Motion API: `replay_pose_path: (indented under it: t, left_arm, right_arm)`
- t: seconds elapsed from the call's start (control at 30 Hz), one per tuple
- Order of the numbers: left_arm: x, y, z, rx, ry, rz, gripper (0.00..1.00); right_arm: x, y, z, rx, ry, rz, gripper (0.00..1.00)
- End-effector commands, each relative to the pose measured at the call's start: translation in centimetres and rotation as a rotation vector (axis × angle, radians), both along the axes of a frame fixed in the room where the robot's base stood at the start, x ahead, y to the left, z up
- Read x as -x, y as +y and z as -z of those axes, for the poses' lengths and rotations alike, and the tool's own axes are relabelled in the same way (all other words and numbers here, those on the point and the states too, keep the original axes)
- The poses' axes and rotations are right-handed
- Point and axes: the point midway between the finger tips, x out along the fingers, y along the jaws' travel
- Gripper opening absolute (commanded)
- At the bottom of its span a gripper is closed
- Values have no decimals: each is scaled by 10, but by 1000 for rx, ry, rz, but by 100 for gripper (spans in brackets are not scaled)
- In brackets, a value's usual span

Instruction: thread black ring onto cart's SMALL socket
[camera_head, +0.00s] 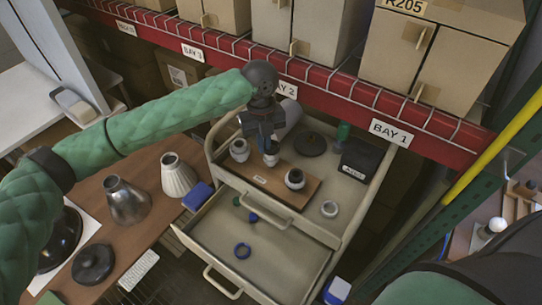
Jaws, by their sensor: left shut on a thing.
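The cart (209,148) stands in the middle, with a brown board (262,178) on its top. Two pale sockets with dark openings, a left one (239,150) and a right one (294,179), stand on the board. A smaller pale socket (271,160) stands between them, directly under my left gripper (268,142). My left gripper points down and is shut on a small dark thing, which fits the black ring but is mostly hidden by the fingers. I cannot tell whether it is around the small socket or just above it. My right gripper is out of view.
A loose pale ring (329,209), black disc (310,144), black box (361,157) and green cylinder (343,131) are on the cart top. Red shelving (330,95) runs behind. Lampshades stand on the left table (150,215).

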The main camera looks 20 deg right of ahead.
Motion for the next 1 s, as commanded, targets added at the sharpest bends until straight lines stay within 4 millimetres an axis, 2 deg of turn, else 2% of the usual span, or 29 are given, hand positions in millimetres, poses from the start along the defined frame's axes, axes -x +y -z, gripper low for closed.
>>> replay_pose_path:
  t: [0.03, 0.53, 0.87, 0.97, 1.0]
  left_arm:
    - [1, 0, 5, -5, 3, 27, 0]
    - [-8, -3, 7, -5, 4, 530, 0]
    - [-8, -3, 8, -5, 7, 588, 0]
    - [-8, -3, 8, -5, 8, 587, 19]
    - [-8, -3, 8, -5, 8, 587, 22]
  right_arm:
    - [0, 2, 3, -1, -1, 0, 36]
    - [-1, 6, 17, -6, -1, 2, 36]
    - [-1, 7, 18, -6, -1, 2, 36]
    - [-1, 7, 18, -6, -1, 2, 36]
    - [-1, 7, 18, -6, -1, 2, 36]
